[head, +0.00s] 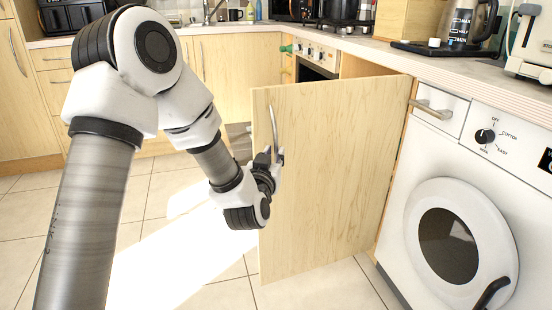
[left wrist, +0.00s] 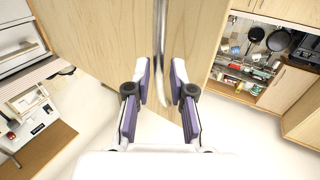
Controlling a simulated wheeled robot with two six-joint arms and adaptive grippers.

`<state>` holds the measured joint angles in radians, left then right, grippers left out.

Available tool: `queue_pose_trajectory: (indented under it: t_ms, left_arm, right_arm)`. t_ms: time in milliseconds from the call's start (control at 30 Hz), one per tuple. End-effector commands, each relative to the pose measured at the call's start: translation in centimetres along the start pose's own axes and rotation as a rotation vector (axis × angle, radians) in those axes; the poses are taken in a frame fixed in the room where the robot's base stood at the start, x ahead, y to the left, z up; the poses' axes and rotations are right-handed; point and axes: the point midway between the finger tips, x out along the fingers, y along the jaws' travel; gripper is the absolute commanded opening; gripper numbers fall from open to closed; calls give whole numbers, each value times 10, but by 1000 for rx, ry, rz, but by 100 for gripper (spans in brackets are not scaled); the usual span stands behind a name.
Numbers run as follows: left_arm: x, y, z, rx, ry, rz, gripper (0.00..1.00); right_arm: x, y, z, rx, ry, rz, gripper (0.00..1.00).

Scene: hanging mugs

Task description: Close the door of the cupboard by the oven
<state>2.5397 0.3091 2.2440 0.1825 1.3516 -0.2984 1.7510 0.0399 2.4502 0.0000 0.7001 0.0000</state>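The pale wooden cupboard door (head: 335,160) stands swung open into the room, between the oven (head: 315,62) and the washing machine. Its curved metal handle (head: 273,130) is upright near the door's free left edge. My left gripper (head: 272,160) is at the handle's lower part. In the left wrist view, the fingers of my left gripper (left wrist: 161,88) stand apart, one on each side of the handle (left wrist: 160,45), with small gaps showing; I cannot tell whether either touches it. The cupboard's inside is mostly hidden behind the door in the head view. My right gripper is not in view.
The white washing machine (head: 465,170) stands right of the door, its round door (head: 448,245) facing the room. The worktop (head: 455,68) holds a kettle (head: 465,25) and a toaster (head: 530,45). Tiled floor (head: 160,190) is clear left of the door.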

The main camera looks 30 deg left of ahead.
Motion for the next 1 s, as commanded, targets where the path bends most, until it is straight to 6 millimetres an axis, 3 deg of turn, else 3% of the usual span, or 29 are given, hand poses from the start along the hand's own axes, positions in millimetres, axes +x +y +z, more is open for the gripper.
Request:
queue_pose_trajectory:
  t_ms: [200, 433, 500, 833, 1000]
  left_arm:
    - [27, 0, 1, 0, -1, 0, 23]
    - [28, 0, 1, 1, -2, 1, 23]
    - [28, 0, 1, 1, -2, 1, 0]
    - [30, -2, 1, 0, -3, 8, 0]
    - [41, -12, 0, -4, -3, 37, 0]
  right_arm:
    - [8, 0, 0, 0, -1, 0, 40]
    - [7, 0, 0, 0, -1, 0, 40]
    - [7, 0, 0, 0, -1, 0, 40]
    - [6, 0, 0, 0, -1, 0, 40]
    - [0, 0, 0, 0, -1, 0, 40]
